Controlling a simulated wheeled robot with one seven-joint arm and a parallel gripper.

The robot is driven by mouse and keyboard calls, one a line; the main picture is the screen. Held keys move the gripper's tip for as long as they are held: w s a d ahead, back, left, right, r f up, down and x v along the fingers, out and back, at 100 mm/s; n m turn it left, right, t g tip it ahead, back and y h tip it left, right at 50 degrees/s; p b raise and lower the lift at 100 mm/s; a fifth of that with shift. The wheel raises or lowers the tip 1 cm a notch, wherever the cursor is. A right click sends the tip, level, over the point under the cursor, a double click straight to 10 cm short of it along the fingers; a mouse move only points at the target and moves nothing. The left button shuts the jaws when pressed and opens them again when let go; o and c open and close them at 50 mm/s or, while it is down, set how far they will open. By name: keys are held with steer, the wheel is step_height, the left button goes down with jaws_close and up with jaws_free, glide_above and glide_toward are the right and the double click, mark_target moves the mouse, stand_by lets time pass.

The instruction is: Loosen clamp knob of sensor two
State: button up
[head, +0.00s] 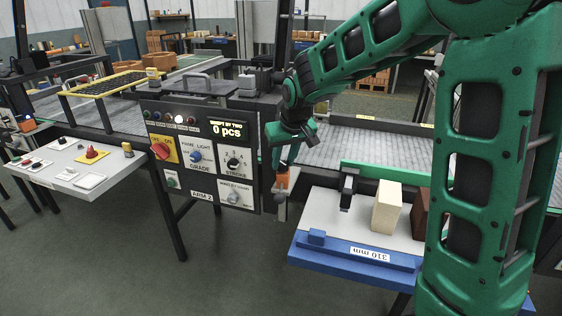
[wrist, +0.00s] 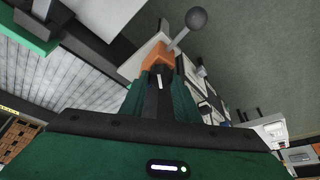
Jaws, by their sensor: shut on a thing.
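My gripper (head: 284,165) reaches down beside the right edge of the control panel. Its fingers are shut on an orange block-like part (head: 287,179), which I take to be the clamp knob. In the wrist view the orange part (wrist: 157,57) sits at the tips of my gripper (wrist: 160,75). A grey rod with a dark ball end (wrist: 196,18) sticks out beyond it. Grey metal (head: 280,210) shows just below the orange part in the head view. The fingers hide part of the orange piece, and I see no label naming sensor two.
The control panel (head: 208,158) with knobs and a "0 pcs" display stands close on the left. A blue-edged tray (head: 335,258) marked 310 mm, with a pale block (head: 386,207), is on the right. The conveyor (head: 365,148) runs behind. Floor in front is clear.

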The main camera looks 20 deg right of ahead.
steer(key=n, duration=0.2)
steer(key=n+y, duration=0.1)
steer(key=n, duration=0.1)
steer(key=n+y, duration=0.1)
steer(key=n, duration=0.1)
steer(key=shift+w+d+g, duration=0.15)
steer(key=shift+d+g, duration=0.1)
steer(key=shift+g, duration=0.15)
steer(key=shift+r, duration=0.1)
steer(key=o, duration=1.1)
steer(key=shift+c, duration=0.2)
steer(key=v, duration=1)
steer(key=shift+d+r, duration=0.25)
